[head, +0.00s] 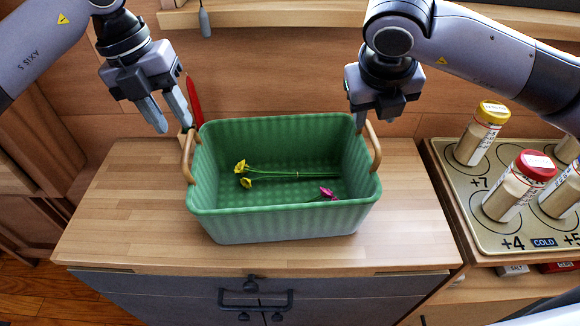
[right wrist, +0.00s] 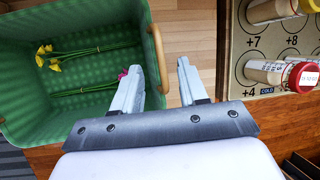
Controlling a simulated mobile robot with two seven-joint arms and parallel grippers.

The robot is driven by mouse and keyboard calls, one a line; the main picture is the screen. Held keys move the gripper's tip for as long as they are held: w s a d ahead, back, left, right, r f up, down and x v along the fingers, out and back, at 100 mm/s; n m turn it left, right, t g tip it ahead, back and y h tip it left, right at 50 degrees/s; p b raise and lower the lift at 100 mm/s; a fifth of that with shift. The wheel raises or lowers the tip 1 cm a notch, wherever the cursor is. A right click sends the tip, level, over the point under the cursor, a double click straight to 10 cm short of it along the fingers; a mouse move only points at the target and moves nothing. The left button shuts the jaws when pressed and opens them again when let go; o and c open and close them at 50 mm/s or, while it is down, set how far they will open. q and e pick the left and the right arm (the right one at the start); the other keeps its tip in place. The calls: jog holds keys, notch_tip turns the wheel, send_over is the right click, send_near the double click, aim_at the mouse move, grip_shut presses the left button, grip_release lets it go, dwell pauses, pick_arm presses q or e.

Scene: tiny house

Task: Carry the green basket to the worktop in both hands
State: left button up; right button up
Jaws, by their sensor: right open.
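The green basket (head: 280,208) stands upright on the wooden worktop (head: 115,215) in the head view, with a tan handle at each end. Yellow and magenta flowers (head: 285,176) lie inside it. My left gripper (head: 173,118) is open and empty, above and just behind the left handle (head: 187,157). My right gripper (head: 361,122) is near the basket's back right corner, close to the right handle (head: 373,145). In the right wrist view the right gripper (right wrist: 160,80) is open, and the handle (right wrist: 158,58) shows by its left finger. I cannot tell whether they touch.
A spice board (head: 470,205) with several jars, including a red-capped jar (head: 520,186), lies to the right. A red-handled item (head: 194,100) stands behind the basket's left corner. A cabinet with a dark handle (head: 255,300) is below. The worktop is bare left of the basket.

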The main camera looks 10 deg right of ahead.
aim_at(186, 143)
pick_arm(q)
jog(key=shift+r, duration=0.1)
jog(key=shift+a, duration=0.1)
pick_arm(e)
jog(key=shift+s, duration=0.1)
pick_arm(q)
jog(key=shift+d+f, duration=0.25)
jog(key=shift+f, duration=0.95)
jog(key=shift+d+f, duration=0.25)
jog(key=shift+f, duration=0.9)
jog(key=shift+d+f, duration=0.25)
jog(key=shift+f, duration=0.95)
pick_arm(e)
jog(key=shift+x, duration=3.6)
pick_arm(q)
grip_shut()
pick_arm(e)
grip_shut()
jog(key=shift+r, duration=0.1)
